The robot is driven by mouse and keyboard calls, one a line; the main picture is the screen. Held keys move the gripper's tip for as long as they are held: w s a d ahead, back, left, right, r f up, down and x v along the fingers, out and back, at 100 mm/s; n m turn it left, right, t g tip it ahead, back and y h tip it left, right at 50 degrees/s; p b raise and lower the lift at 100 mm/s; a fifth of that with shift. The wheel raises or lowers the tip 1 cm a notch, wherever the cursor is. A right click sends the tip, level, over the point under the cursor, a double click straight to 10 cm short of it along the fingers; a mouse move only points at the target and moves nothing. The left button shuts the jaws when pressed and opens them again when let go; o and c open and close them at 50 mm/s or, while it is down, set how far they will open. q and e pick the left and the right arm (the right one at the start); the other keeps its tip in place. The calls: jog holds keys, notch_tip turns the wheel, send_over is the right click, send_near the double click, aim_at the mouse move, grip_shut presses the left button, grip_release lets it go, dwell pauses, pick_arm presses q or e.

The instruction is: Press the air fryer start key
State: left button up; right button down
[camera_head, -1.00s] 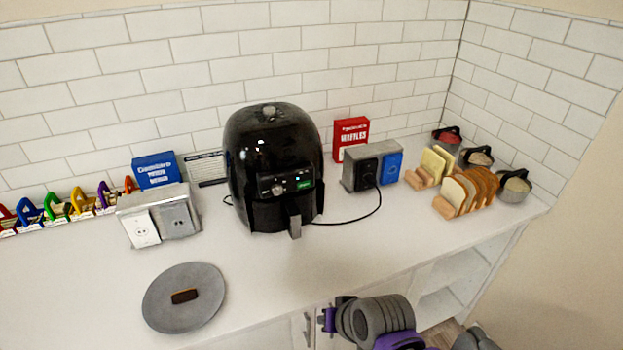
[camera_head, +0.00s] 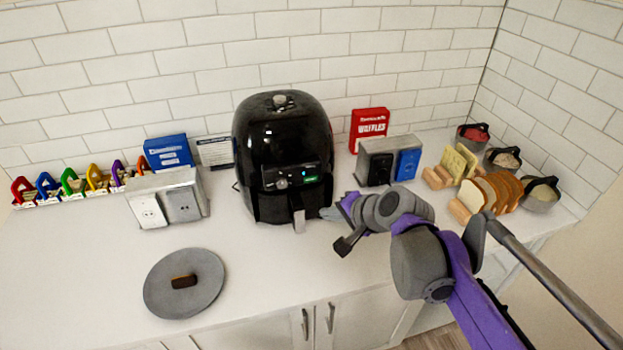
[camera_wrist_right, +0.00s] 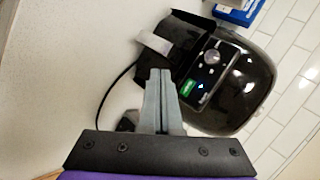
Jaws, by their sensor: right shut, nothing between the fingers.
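The black air fryer (camera_head: 282,150) stands upright on the counter against the tiled wall. Its front panel has a round knob (camera_head: 282,183) and a small green key (camera_head: 311,179), with a small blue light beside the key. In the right wrist view the green key (camera_wrist_right: 187,88) lies just right of my fingertips, with the knob (camera_wrist_right: 211,57) above it. My right gripper (camera_head: 328,213) is shut and empty, at the lower right of the fryer's front, near its handle (camera_head: 299,221). In the wrist view its fingers (camera_wrist_right: 160,78) point toward the fryer. Contact with the key is not visible. My left gripper is out of view.
A grey round lid (camera_head: 205,290) lies at the front left. Socket boxes stand left (camera_head: 165,196) and right (camera_head: 390,160) of the fryer. A dark cord (camera_wrist_right: 112,90) runs beside the fryer. The front middle counter is clear.

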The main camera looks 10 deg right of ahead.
send_near(308, 185)
jog(key=shift+s+f+b+x, duration=0.1)
jog(key=shift+b+x, duration=0.05)
jog(key=shift+x, duration=0.6)
jog(key=shift+s+f+b+x, duration=0.1)
jog(key=shift+s+x, duration=0.05)
jog(key=shift+x, duration=0.6)
jog(key=shift+s+f+b+x, duration=0.1)
jog(key=shift+f+b+x, duration=0.05)
jog(key=shift+x, duration=0.6)
jog(key=shift+a, duration=0.1)
jog(key=shift+w, duration=0.4)
jog(key=shift+w, duration=0.3)
dwell(0.8)
jog(key=shift+s, duration=0.8)
jog(key=s, duration=0.5)
jog(key=shift+p, duration=0.4)
